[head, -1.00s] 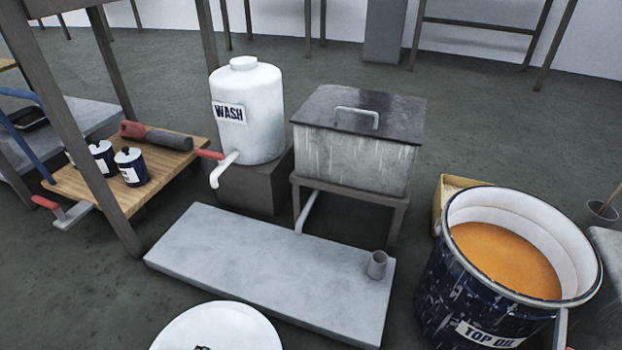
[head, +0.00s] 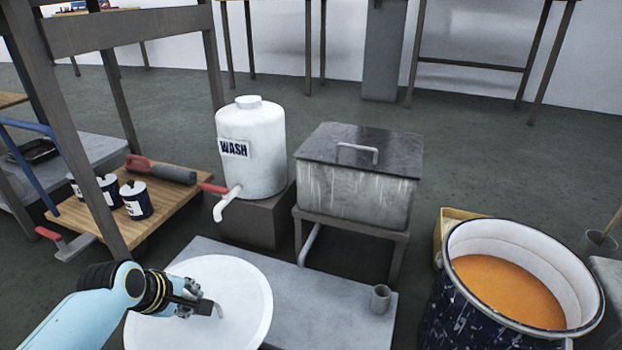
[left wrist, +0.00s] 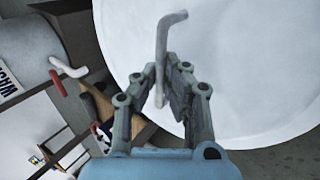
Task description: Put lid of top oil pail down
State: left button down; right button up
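The lid (head: 243,300) is a large white disc with a thin bent handle, in the lower left of the head view. It also fills the upper right of the left wrist view (left wrist: 245,60). My left gripper (head: 208,306) is at the lid's middle, and its fingers (left wrist: 166,88) are closed around the handle. The lid covers part of the grey slab in the picture; I cannot tell whether they touch. The top oil pail (head: 452,312), dark blue and speckled, stands uncovered at right with orange oil (head: 507,290) inside. My right gripper is out of view.
The low grey slab (head: 335,320) bears a small grey cup (head: 380,298). Behind it stand the white wash tank (head: 250,165) with a tap and a lidded grey box (head: 355,195) on a stand. A wooden board (head: 165,205) with small pots is at left.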

pick_arm(q)
jog(key=w+d+r+m+h, duration=0.1)
jog(key=w+r+m, duration=0.15)
jog(key=r, duration=1.15)
jog(key=w+d+r+m+h, duration=0.15)
jog(key=w+r, duration=0.25)
jog(key=r, duration=0.9)
jog(key=s+r+m+g+h, duration=0.1)
jog(key=s+r+m+g, duration=0.3)
jog(key=s+r, duration=1.35)
pick_arm(e)
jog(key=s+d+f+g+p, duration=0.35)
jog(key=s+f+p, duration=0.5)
jog(key=p, duration=0.85)
pick_arm(q)
notch_tip(320, 180, up, 23)
jog(key=p, duration=1.1)
jog(key=shift+w+d+f+m+t, duration=0.15)
jog(key=shift+w+d+m+t, duration=0.15)
jog(key=shift+w+m, duration=0.1)
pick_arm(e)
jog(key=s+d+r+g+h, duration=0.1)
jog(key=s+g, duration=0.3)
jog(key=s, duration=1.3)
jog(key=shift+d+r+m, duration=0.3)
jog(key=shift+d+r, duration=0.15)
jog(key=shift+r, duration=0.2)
